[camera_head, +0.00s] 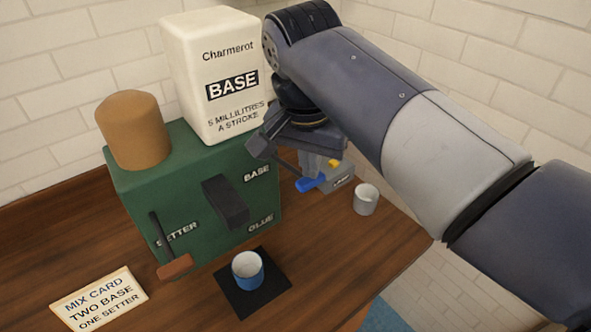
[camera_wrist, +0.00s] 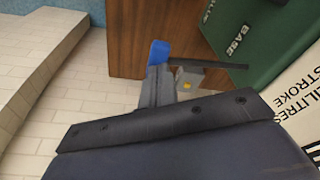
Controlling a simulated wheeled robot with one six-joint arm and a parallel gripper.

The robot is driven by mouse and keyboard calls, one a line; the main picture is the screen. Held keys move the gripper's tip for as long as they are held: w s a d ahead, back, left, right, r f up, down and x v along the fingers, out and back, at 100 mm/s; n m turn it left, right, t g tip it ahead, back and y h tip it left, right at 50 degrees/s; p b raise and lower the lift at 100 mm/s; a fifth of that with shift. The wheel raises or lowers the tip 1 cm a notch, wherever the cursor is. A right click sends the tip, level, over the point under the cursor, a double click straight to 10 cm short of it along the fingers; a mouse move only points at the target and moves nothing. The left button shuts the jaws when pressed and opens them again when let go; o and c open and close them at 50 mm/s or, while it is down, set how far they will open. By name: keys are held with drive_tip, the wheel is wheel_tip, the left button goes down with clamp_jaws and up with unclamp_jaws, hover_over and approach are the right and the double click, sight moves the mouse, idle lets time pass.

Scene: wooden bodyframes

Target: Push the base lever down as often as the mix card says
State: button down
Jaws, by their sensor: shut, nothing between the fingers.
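The base lever is a dark rod (camera_wrist: 225,67) coming out of the green dispenser (camera_head: 135,195) beside its BASE label, with a blue handle (camera_head: 306,184) at its end. The handle also shows in the wrist view (camera_wrist: 158,51). My gripper (camera_head: 317,171) is shut and empty, with its fingertips (camera_wrist: 156,73) right at the blue handle. I cannot tell whether they touch it or how far down the lever is. The mix card (camera_head: 98,300) reads "TWO BASE, ONE SETTER".
The setter lever (camera_head: 175,267) has a brown handle. A blue cup (camera_head: 248,270) stands on a black mat (camera_head: 277,283) below the spout. A grey box (camera_head: 340,182) with a yellow button and a grey cup (camera_head: 366,199) stand right. A white BASE container (camera_head: 213,60) and brown canister (camera_head: 133,130) top the dispenser.

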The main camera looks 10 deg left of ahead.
sight(309, 181)
drive_tip(key=shift+f+b, duration=1.4)
drive_tip(key=shift+f, duration=0.85)
drive_tip(key=shift+r, duration=0.2)
wheel_tip(309, 181, up, 6)
drive_tip(key=p, duration=0.6)
drive_tip(key=shift+r, duration=0.1)
drive_tip(key=shift+f, duration=0.25)
drive_tip(key=shift+f+b, duration=2.15)
drive_tip(key=shift+f, duration=0.95)
drive_tip(key=shift+r, duration=0.1)
